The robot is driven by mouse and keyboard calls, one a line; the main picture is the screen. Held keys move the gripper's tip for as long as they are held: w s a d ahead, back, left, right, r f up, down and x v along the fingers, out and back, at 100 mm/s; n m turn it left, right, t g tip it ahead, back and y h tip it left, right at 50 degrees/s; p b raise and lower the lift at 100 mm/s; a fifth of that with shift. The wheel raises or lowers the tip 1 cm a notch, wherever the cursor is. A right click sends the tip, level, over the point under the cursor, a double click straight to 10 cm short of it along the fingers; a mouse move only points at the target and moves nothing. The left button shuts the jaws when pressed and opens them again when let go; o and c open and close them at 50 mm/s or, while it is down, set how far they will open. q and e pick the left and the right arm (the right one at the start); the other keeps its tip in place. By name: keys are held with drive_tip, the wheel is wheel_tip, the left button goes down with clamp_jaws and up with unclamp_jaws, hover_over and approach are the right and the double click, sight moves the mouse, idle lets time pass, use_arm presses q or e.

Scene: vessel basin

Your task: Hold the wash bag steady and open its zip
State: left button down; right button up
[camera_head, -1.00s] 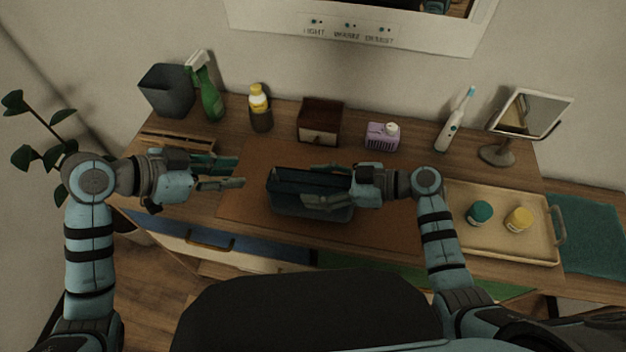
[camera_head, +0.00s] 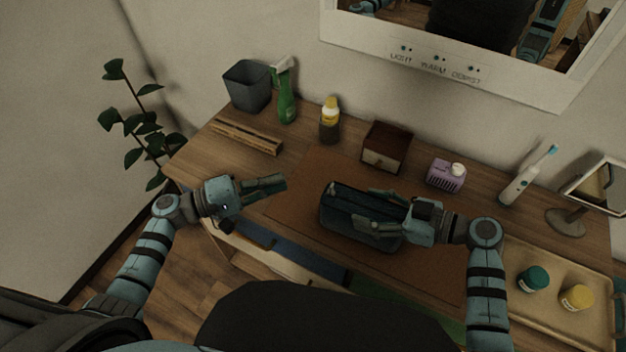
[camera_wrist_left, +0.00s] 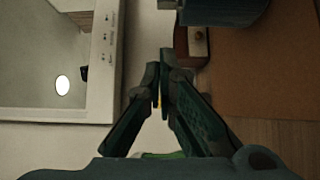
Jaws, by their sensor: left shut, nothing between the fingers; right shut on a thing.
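The wash bag (camera_head: 335,206) is a dark blue-grey box-shaped bag lying on the brown mat at the middle of the counter. My right gripper (camera_head: 367,210) is shut on the bag's right part, one finger along the far side and one along the near side. My left gripper (camera_head: 281,186) is shut and empty, apart from the bag, to its left. In the left wrist view its fingertips (camera_wrist_left: 163,62) are together with nothing between them. A dark teal shape at that view's top edge may be the bag. I cannot make out the zip or its pull.
A tray (camera_head: 548,318) with two jars is at right. A wooden rack (camera_head: 247,138) lies at left. The brown mat (camera_head: 300,172) is clear left of the bag.

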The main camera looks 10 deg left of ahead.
sight(329, 189)
use_arm(q)
drive_tip(key=w+d, duration=0.1)
drive_tip(key=d, duration=0.7)
drive_tip(key=shift+w+d, duration=0.15)
drive_tip(key=shift+w, duration=0.2)
drive_tip(key=d, duration=0.2)
drive_tip(key=s+d, duration=0.1)
drive_tip(key=d, duration=0.1)
drive_tip(key=shift+a, duration=0.1)
